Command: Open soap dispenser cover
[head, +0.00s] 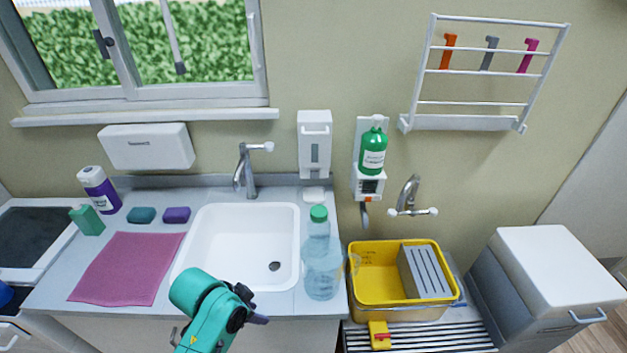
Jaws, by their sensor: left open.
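A white soap dispenser (315,144) hangs on the wall to the right of the sink tap. It has a narrow grey window in its front, and its cover looks closed. A small white piece (314,194) sits just below it. My left gripper (252,306) is at the front edge of the sink counter, well below and left of the dispenser. It is open and nothing shows between its fingers, though the teal wrist hides part of it. My right gripper is not in view.
A clear bottle with green cap (319,262) and a clear jug stand right of the white sink (205,240), below the dispenser. A chrome tap (247,170) rises behind the sink. A green bottle (373,150) hangs in a wall holder close right. A yellow tub (376,290) stands right.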

